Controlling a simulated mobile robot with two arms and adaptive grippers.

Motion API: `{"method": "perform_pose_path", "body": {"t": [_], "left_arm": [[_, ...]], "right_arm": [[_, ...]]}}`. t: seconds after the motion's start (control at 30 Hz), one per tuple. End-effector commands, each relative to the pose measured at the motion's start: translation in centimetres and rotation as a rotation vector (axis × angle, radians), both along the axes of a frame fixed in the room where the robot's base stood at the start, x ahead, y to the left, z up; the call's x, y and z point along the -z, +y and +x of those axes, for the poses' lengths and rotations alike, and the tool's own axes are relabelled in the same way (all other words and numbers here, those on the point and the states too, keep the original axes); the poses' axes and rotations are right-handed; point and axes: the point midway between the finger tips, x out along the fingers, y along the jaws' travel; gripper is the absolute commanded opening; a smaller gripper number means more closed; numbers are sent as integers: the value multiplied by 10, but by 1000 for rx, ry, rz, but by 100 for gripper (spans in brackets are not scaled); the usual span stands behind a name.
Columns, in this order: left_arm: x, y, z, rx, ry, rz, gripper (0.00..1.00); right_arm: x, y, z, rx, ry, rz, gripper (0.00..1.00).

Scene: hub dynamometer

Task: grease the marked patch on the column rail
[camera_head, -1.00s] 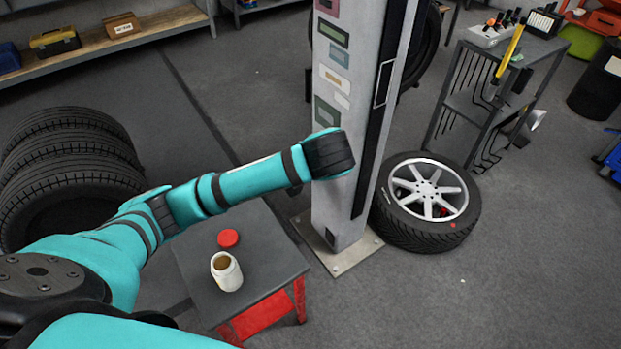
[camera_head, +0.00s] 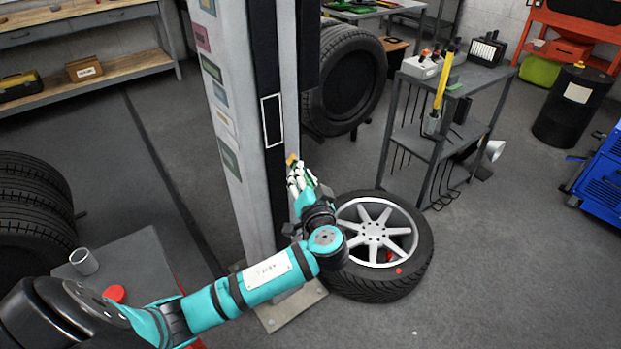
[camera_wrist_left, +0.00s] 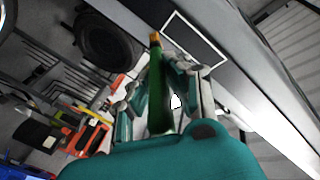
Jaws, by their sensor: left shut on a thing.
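The marked patch (camera_head: 272,121) is a white-outlined rectangle on the dark rail (camera_head: 268,62) of the grey column (camera_head: 238,130). It also shows in the wrist view (camera_wrist_left: 196,40). My left gripper (camera_head: 299,178) is shut on a green-handled brush (camera_wrist_left: 157,95) with an orange-yellow tip. In the head view the tip is just below and right of the patch; in the wrist view it is beside one end of the outline. I cannot tell whether it touches the rail. The open white jar (camera_head: 83,262) and red lid (camera_head: 115,294) are at lower left. My right gripper is out of view.
A wheel (camera_head: 380,245) lies on the floor right of the column base, close under my left gripper. A grey tool cart (camera_head: 440,130) stands further right. Stacked tyres (camera_head: 32,210) stand at left. The floor at lower right is clear.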

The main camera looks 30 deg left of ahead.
Motion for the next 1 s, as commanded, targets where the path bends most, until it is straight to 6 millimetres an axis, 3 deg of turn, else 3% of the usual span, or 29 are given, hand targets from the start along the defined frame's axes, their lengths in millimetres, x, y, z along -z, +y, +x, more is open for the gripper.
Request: {"method": "perform_pose_path", "body": {"t": [0.2, 0.5, 1.0], "left_arm": [[-2, 22, 9, -1, -3, 3, 0], [-2, 45, 19, 0, -2, 1, 0], [-1, 49, 20, 1, -2, -3, 0]], "right_arm": [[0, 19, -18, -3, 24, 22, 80], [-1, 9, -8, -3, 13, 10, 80], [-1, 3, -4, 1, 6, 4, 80]]}}
